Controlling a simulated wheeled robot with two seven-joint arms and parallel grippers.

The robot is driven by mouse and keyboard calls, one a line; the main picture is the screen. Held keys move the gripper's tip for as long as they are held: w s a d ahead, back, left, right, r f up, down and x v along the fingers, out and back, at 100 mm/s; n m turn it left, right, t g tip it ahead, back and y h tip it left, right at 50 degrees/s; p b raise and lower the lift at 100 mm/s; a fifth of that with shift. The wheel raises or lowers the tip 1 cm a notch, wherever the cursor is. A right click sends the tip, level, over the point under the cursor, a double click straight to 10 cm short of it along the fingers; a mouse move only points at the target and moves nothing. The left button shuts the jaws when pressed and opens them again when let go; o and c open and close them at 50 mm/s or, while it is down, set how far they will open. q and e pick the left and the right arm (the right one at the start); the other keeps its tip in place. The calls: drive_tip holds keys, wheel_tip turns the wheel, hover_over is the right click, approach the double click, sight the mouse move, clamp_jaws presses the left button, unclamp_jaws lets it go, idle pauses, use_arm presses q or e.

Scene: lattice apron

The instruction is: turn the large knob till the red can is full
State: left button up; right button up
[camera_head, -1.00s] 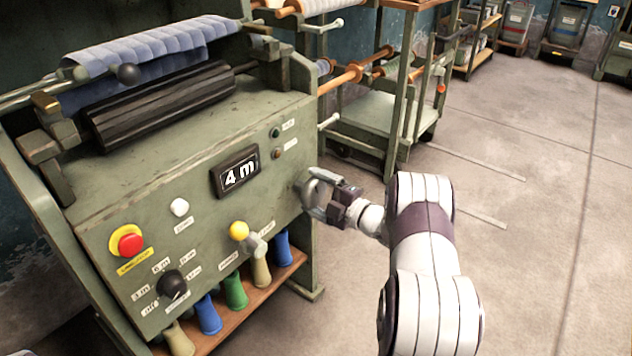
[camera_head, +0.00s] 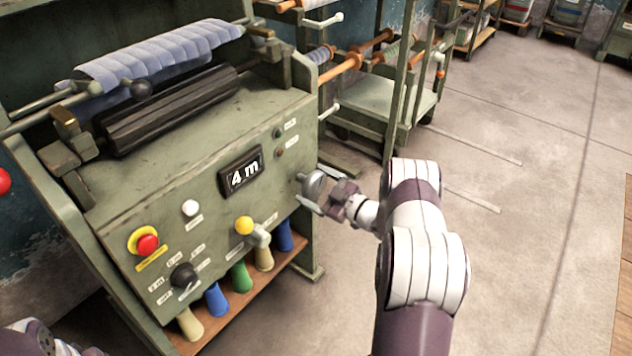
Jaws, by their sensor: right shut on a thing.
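My right gripper (camera_head: 313,190) is at the right side of the green machine's front panel (camera_head: 110,215). It is shut on a rounded grey knob (camera_head: 315,182), which the fingers partly cover. A display (camera_head: 241,172) on the panel reads "4 m". A smaller black dial (camera_head: 183,276) with labels around it sits at the panel's lower left. I see no red can in this view. My left gripper is out of view; only part of my left arm shows at the bottom left.
A blue padded roll (camera_head: 160,55) lies on top. A shelved cart (camera_head: 385,100) stands behind my right arm. Floor to the right is clear.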

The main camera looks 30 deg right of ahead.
drive_tip(key=shift+f+m, duration=0.1)
drive_tip(key=shift+m, duration=0.3)
drive_tip(key=o, duration=0.8)
drive_tip(key=shift+c, duration=0.2)
drive_tip(key=p+v, duration=0.3)
drive_tip(key=v, duration=0.9)
drive_tip(key=shift+s, duration=0.35)
drive_tip(key=shift+d, duration=0.1)
